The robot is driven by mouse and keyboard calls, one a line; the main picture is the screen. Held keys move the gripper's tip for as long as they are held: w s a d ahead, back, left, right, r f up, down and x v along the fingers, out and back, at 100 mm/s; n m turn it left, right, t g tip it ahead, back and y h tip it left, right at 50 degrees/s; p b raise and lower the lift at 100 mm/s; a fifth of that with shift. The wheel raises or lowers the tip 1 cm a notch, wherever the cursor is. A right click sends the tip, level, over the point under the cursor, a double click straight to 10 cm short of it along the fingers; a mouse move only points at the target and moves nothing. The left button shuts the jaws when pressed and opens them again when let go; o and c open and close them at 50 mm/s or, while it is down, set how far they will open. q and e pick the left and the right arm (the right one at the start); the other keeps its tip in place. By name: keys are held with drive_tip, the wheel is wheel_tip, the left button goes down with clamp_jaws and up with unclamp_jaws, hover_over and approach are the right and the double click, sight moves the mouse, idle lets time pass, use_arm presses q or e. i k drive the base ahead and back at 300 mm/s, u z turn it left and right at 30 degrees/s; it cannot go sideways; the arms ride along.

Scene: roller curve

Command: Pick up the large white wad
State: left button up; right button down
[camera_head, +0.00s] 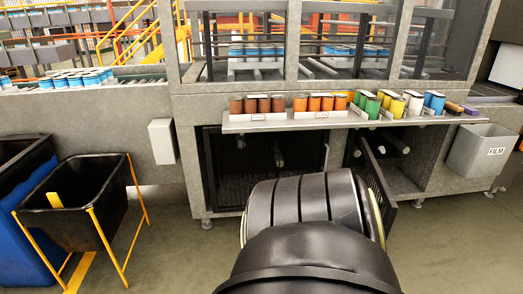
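I cannot make out a large white wad anywhere in the head view. Small pale cylinder shapes (396,143) show inside the open lower cabinet (405,180), but I cannot tell what they are. A large dark ribbed body, likely part of my own arm, fills the bottom middle and hides the floor and part of the cabinet behind it. Neither gripper's fingers are in view.
A grey shelf (270,127) holds rows of brown, orange, green, yellow and blue cans. A black bin on a yellow stand (75,218) and a blue bin (25,215) stand left. A grey FILM bin (480,150) hangs right. A cabinet door (378,183) stands open.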

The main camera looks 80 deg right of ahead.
sight(381, 149)
drive_tip(key=z, duration=3.45)
drive_tip(key=i, duration=1.7)
